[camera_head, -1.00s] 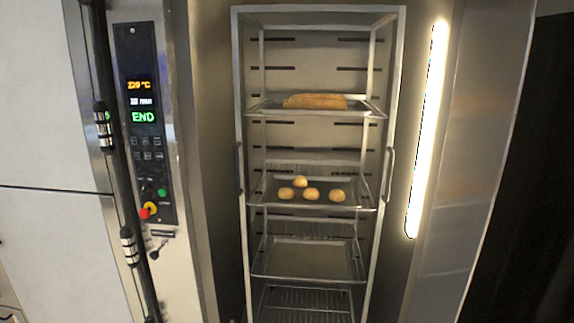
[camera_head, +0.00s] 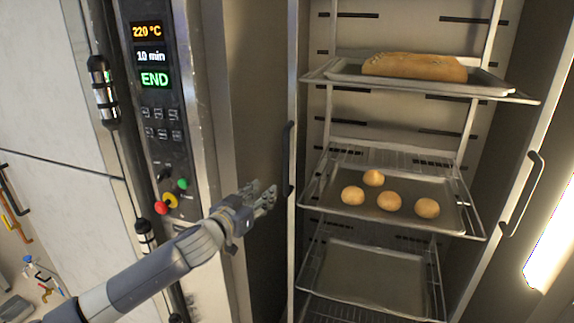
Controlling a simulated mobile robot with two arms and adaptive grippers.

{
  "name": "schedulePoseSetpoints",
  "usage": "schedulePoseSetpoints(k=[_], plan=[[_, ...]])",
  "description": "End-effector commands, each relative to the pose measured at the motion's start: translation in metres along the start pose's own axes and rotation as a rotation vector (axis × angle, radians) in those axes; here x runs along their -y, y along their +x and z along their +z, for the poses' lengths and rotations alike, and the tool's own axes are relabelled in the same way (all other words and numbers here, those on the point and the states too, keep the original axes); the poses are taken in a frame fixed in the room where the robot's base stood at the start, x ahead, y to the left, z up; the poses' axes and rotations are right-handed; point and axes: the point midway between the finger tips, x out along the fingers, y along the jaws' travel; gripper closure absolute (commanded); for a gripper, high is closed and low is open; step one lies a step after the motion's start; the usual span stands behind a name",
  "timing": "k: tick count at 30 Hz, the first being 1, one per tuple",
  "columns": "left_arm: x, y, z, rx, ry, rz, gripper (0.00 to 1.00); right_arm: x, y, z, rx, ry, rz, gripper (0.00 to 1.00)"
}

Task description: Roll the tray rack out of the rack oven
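The tray rack (camera_head: 296,232) stands upright inside the rack oven, a tall metal frame with several shelf levels. A tray with a long loaf (camera_head: 415,67) is on an upper level. A tray with several round rolls (camera_head: 388,201) is below it, and an empty tray (camera_head: 362,277) is lower. The rack has a dark left handle (camera_head: 289,158) and a right handle (camera_head: 523,193). My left gripper (camera_head: 268,196) is just left of the left handle, near its lower end; I cannot tell whether they touch. Its fingers look spread apart. My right gripper is not in view.
The oven's control panel (camera_head: 155,110) on the left reads 220 °C, 10 min and END. A bright light strip (camera_head: 553,245) is on the oven's right side. Tools and a bottle (camera_head: 30,265) are at the far lower left.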

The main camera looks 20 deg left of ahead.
Motion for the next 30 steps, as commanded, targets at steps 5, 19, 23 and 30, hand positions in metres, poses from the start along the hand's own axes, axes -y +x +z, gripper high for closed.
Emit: schedulePoseSetpoints(k=[5,19,23,30], plan=[[-0.019,-0.015,-0.053,-0.075,-0.008,0.046,0.65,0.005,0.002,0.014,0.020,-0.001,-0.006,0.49],[-0.025,0.037,-0.068,-0.084,-0.013,0.052,0.65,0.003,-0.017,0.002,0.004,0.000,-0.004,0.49],[-0.025,0.056,-0.069,-0.084,-0.013,0.051,0.65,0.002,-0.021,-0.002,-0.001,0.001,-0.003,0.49],[-0.026,0.081,-0.070,-0.084,-0.012,0.051,0.65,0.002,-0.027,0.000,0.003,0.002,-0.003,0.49]])
